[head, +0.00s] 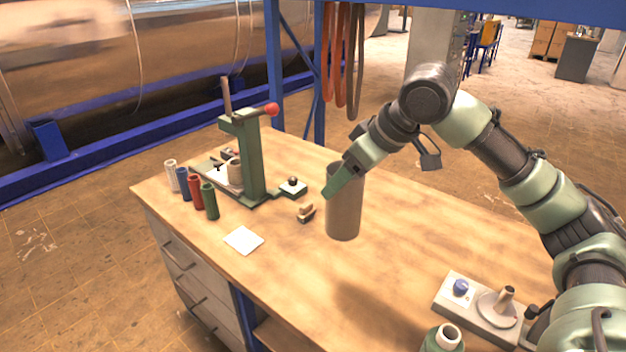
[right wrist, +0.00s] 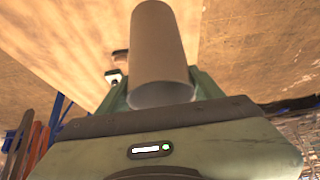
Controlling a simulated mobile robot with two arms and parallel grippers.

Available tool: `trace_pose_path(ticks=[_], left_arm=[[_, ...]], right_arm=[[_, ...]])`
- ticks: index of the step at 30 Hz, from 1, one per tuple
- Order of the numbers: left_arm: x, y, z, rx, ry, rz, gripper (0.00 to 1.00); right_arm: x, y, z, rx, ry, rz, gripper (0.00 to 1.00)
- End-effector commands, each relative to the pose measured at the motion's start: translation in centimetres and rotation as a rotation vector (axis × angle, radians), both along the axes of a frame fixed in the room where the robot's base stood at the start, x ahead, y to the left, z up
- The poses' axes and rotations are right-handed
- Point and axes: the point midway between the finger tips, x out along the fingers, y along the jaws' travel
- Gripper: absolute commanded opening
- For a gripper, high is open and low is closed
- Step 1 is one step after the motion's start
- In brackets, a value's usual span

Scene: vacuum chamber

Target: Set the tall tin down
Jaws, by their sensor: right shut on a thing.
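My left gripper is not in view.
On the workbench (head: 290,270), a green press (head: 250,160), several coloured tubes (head: 196,191), a small brush-like block (head: 306,212) and a white card (head: 243,240) stand left of the tin. A grey device (head: 480,305) sits at front right. Bench between is clear.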

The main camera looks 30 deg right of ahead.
Motion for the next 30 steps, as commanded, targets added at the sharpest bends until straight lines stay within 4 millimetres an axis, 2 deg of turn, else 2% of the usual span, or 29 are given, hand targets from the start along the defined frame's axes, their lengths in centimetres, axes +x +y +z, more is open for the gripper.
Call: trace_pose_path(ticks=[5,8,11,17,21,25,30], left_arm=[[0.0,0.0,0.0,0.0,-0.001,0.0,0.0],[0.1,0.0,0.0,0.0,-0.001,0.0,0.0],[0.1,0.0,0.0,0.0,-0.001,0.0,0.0],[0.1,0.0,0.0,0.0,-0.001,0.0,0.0],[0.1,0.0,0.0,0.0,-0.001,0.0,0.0],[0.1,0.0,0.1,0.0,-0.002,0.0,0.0],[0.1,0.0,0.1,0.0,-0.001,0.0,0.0]], right_arm=[[0.0,0.0,0.6,0.001,-0.002,0.0,0.0],[-0.1,0.3,0.0,0.0,0.0,-0.007,0.0],[-0.3,1.1,-1.4,-0.001,0.002,-0.026,0.0],[-1.5,4.6,-6.4,0.0,0.004,-0.121,0.0],[-3.1,8.1,-9.9,0.004,0.002,-0.212,0.0],[-4.8,11.1,-11.9,0.005,-0.001,-0.298,0.0],[-6.2,13.1,-13.0,0.004,-0.001,-0.369,0.0]])
